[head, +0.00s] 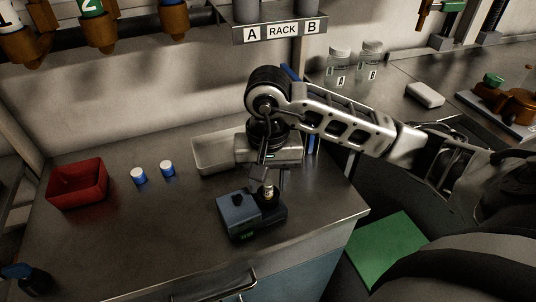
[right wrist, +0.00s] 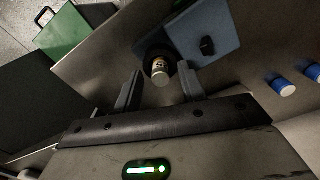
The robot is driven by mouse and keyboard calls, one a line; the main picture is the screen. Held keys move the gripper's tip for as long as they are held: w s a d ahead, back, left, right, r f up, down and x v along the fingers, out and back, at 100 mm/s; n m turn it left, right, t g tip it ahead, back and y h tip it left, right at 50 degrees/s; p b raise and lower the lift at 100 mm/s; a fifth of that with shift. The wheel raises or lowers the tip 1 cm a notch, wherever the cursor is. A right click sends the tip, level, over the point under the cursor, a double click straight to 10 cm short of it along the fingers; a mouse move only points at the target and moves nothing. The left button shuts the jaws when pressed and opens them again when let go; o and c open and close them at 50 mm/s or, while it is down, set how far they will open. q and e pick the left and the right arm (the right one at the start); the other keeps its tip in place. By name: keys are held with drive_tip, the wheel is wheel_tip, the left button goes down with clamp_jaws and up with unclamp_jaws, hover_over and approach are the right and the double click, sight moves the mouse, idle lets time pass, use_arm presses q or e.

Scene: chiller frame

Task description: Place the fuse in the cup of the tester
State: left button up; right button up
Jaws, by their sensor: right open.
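The tester (head: 238,210) is a blue-grey box on a dark base near the bench's front edge. The fuse (head: 269,192), a small tan cylinder with a pale end, stands at the tester's right side. In the right wrist view the fuse (right wrist: 160,72) has its pale end towards the camera, and its far end meets the dark round cup (right wrist: 152,49); how deep it sits is hidden. My right gripper (head: 271,176) is above the fuse, pointing down. Its fingers (right wrist: 162,80) are open, one on each side of the fuse's pale end, with gaps showing. My left gripper is not in view.
A red bin (head: 78,184) and two blue-and-white cylinders (head: 153,173) stand left on the bench. A metal tray (head: 212,153) lies behind the tester, partly behind my right arm. The bench's right edge is close to the tester.

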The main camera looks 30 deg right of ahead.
sight(268, 184)
use_arm(q)
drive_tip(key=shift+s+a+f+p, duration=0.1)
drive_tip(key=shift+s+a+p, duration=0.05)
drive_tip(key=shift+p, duration=0.35)
use_arm(e)
wheel_tip(268, 184, up, 11)
drive_tip(key=shift+r, duration=0.2)
